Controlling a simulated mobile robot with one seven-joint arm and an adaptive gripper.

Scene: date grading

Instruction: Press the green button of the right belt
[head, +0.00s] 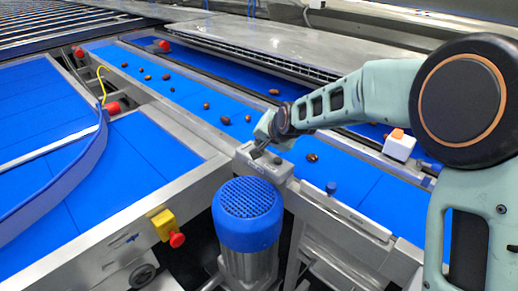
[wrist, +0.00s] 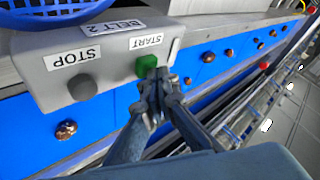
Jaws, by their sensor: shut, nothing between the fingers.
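A grey control box (wrist: 115,62) labelled BELT 2 carries a green button (wrist: 146,65) under the word START and a dark grey button (wrist: 82,88) under STOP. My gripper (wrist: 157,76) is shut and empty, its fingertips at the lower right edge of the green button, partly covering it. I cannot tell whether they touch or push it in. In the head view the box (head: 273,172) sits on the belt frame, with my gripper (head: 257,150) over its top. The buttons are too small to make out there.
A blue-capped motor (head: 247,215) stands just in front of the box. Dates lie on the blue belt (head: 185,97) behind it. A yellow emergency-stop box (head: 163,225) is on the frame at left. A white box with an orange top (head: 399,146) is at right.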

